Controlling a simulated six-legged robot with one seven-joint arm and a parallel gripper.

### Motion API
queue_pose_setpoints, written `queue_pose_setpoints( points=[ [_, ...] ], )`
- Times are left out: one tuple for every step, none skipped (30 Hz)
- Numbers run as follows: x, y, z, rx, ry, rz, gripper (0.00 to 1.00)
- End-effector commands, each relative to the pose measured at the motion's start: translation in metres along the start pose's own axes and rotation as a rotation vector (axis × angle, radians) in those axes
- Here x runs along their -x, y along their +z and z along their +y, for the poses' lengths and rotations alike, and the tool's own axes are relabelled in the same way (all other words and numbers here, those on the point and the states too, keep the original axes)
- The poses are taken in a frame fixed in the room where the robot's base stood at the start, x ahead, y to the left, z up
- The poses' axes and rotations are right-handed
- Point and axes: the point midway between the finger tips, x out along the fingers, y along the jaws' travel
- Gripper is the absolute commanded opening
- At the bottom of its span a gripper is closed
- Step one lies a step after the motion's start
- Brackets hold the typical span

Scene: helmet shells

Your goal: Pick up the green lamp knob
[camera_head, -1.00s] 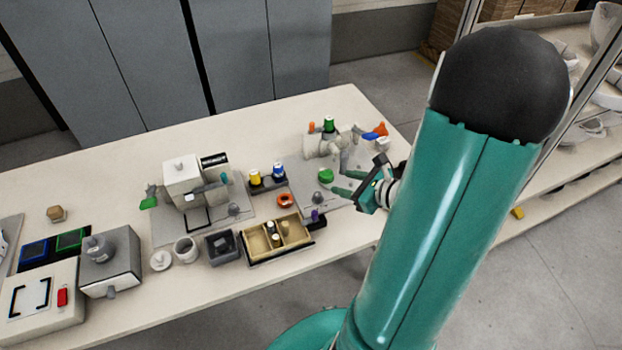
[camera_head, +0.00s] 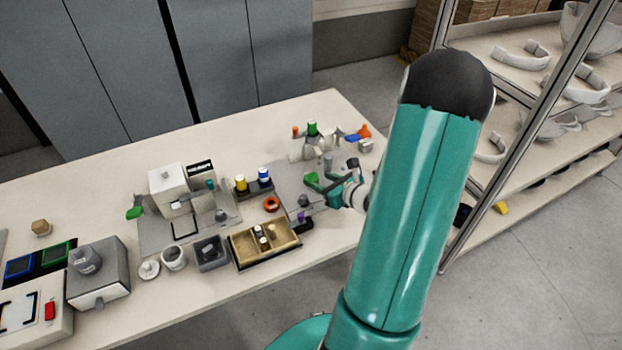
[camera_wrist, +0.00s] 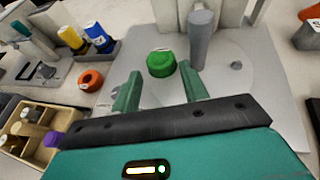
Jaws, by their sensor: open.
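A round green knob (camera_wrist: 161,62), which I take for the green lamp knob, sits upright at the grey plate in the wrist view. It also shows in the head view (camera_head: 311,177), partly behind my gripper. My gripper (camera_wrist: 160,78) is open and empty. Its two teal fingers point at the knob, one on each side, with the knob at or just beyond the fingertips. I cannot tell whether either finger touches it. In the head view my gripper (camera_head: 320,186) is low over the right part of the table.
A grey post (camera_wrist: 200,40) stands close behind the right finger. An orange ring (camera_wrist: 91,80), yellow and blue bottles (camera_wrist: 71,38) and a wooden divided tray (camera_wrist: 38,146) are to the left. A machine with a green top piece (camera_head: 312,128) stands behind.

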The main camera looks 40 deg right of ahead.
Motion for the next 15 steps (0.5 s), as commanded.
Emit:
queue_pose_setpoints(
  points=[
    [-0.004, 0.000, 0.001, 0.001, 0.002, -0.001, 0.44],
    [-0.007, 0.000, 0.001, 0.001, 0.002, -0.001, 0.44],
    [-0.012, 0.000, 0.000, 0.001, 0.002, -0.001, 0.44],
    [-0.017, 0.000, 0.001, 0.000, 0.003, -0.001, 0.44],
    [-0.022, -0.001, 0.001, 0.000, 0.004, 0.000, 0.44],
    [-0.028, 0.000, 0.001, 0.000, 0.004, -0.001, 0.44],
    [-0.033, 0.000, 0.001, 0.000, 0.003, -0.001, 0.44],
    [-0.037, -0.001, 0.001, 0.000, 0.004, -0.001, 0.44],
    [-0.043, 0.000, 0.001, 0.002, 0.003, -0.001, 0.44],
    [-0.046, 0.000, 0.001, 0.002, 0.003, -0.001, 0.44],
    [-0.048, 0.000, 0.001, 0.001, 0.002, 0.000, 0.44],
    [-0.049, 0.000, 0.001, 0.001, 0.002, 0.000, 0.44],
    [-0.050, 0.000, 0.001, 0.001, 0.002, 0.000, 0.44],
    [-0.050, 0.000, 0.001, 0.001, 0.002, 0.000, 0.44],
    [-0.050, 0.000, 0.001, 0.002, 0.002, 0.000, 0.44]
  ],
)
